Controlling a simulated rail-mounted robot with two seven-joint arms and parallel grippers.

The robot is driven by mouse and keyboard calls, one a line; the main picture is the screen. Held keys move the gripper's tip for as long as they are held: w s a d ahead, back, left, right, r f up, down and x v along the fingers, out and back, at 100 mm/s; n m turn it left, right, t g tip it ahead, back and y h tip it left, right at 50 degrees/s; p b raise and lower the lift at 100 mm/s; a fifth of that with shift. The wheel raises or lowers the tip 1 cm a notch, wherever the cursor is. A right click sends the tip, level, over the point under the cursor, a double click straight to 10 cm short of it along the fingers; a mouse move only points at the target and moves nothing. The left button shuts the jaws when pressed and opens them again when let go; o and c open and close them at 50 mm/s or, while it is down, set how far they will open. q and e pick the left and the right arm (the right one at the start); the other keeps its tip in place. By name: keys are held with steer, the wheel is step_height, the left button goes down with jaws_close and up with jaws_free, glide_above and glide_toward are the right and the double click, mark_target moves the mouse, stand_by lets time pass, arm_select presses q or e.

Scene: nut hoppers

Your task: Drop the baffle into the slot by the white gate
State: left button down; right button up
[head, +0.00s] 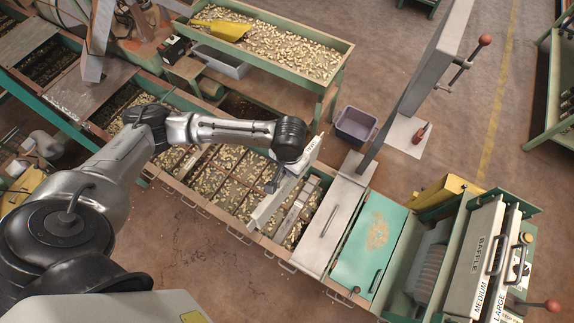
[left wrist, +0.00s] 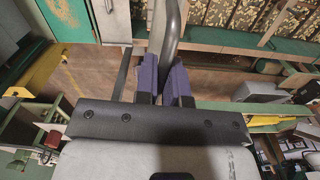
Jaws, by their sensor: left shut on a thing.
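In the left wrist view, my purple fingers (left wrist: 165,84) close around a grey curved handle (left wrist: 171,35). A pale lid with a handle (head: 335,225) lies just right of the baffle; I cannot tell whether it is the white gate. The slot is not clearly visible. My right gripper is not in view.
The trough (head: 205,205) holds nuts in several compartments. A green lid (head: 370,240) and a rack labelled BAFFLE, MEDIUM and LARGE (head: 475,260) stand right. A tall grey post (head: 435,65) rises behind. A green nut tray (head: 290,50) is at the back.

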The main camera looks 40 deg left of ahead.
arm_select(q)
steer(key=w+a+f+b, duration=0.2)
steer(key=f+b, duration=1.1)
steer(key=f, duration=0.1)
steer(key=w+a+f+n+b, duration=0.1)
steer(key=w+a+f+b, duration=0.1)
steer(key=f+b, duration=1)
step_height(320, 180, down, 2)
steer(key=shift+w+a+f+b, duration=0.15)
steer(key=shift+a+b, duration=0.15)
steer(key=shift+b, duration=0.1)
steer(key=shift+p, duration=0.35)
steer(key=shift+p, duration=0.6)
steer(key=shift+f, duration=0.15)
steer(key=shift+f, duration=2.95)
